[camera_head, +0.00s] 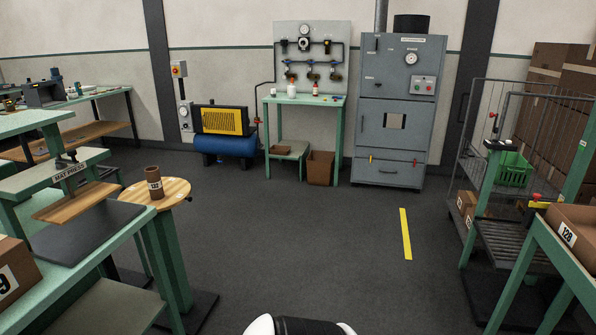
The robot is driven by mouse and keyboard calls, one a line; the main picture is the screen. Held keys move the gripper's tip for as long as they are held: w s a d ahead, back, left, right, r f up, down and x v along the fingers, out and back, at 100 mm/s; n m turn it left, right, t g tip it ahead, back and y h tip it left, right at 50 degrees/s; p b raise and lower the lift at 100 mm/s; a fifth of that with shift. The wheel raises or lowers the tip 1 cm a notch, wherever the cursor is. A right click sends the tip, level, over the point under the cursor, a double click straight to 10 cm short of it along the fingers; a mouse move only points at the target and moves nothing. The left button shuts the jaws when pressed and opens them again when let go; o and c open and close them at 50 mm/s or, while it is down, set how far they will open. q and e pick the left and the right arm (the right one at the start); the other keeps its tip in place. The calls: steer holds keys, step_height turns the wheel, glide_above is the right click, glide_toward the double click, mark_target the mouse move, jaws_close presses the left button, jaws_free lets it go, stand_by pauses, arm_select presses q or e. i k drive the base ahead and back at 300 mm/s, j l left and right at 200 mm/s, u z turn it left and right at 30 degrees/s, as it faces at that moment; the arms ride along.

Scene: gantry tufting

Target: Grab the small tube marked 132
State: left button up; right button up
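A small brown tube (152,174) stands upright on a round wooden top (172,193) at the left. Its white label is small but seems to read 132. The tube's open end faces up. Neither of my grippers shows in the head view. Only a white and black part, seemingly my own body, shows at the bottom edge.
A green bench with a mat press (70,172) stands left of the round top, close to it. A box marked 128 (575,236) sits on a green stand at the right. A wire cage cart (480,125) stands behind it. The middle floor (310,235) is clear.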

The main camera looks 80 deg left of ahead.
mark_target(153, 176)
steer(key=u, duration=3.7)
steer(key=i+l, duration=0.15)
steer(key=i, duration=0.25)
steer(key=i+l, duration=0.15)
steer(key=i, duration=0.25)
steer(key=i+l, duration=0.15)
steer(key=i, duration=0.2)
